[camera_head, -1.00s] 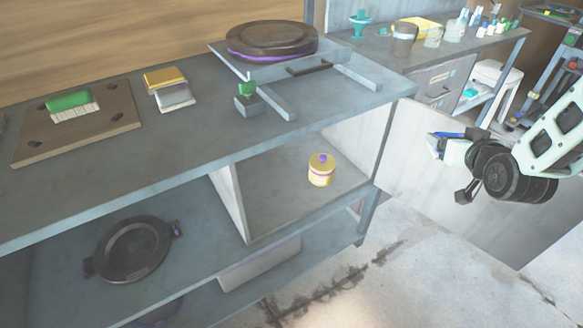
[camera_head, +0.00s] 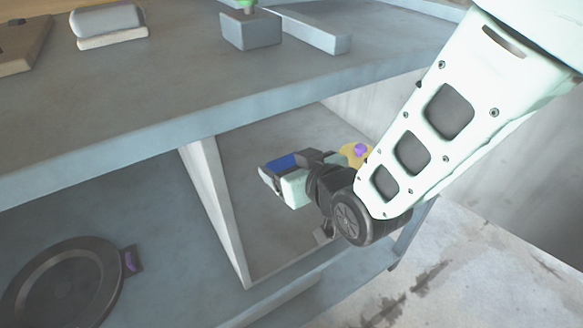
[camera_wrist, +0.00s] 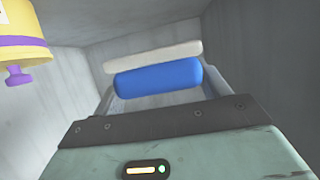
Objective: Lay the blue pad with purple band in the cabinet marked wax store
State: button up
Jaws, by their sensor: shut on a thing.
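My gripper (camera_head: 272,178) is shut on the blue pad (camera_head: 284,161), inside the mouth of an open compartment under the bench. In the wrist view the blue pad (camera_wrist: 158,78) lies crosswise between the fingers, with a pale layer along its far side. Its purple band cannot be made out. The compartment (camera_head: 213,200) has a pale left divider and a grey floor; no wax store marking is readable. The pad is held clear of the walls; the gap to the floor cannot be judged.
A yellow jar with a purple knob (camera_head: 356,152) stands in the compartment, partly behind my arm; it also shows at the wrist view's upper left (camera_wrist: 22,40). The bench top (camera_head: 130,140) overhangs. A dark round plate (camera_head: 62,290) lies in the bay to the left.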

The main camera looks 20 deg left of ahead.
aim_at(289, 211)
jog(key=shift+s+a+f, duration=0.1)
jog(key=shift+a+f, duration=0.05)
jog(key=shift+f, duration=0.4)
notch_tip(289, 211, down, 9)
jog(key=b, duration=0.4)
jog(key=shift+f, duration=0.1)
jog(key=o, duration=1)
jog(key=shift+r, duration=0.2)
jog(key=p+v, duration=0.3)
jog(key=v, duration=0.9)
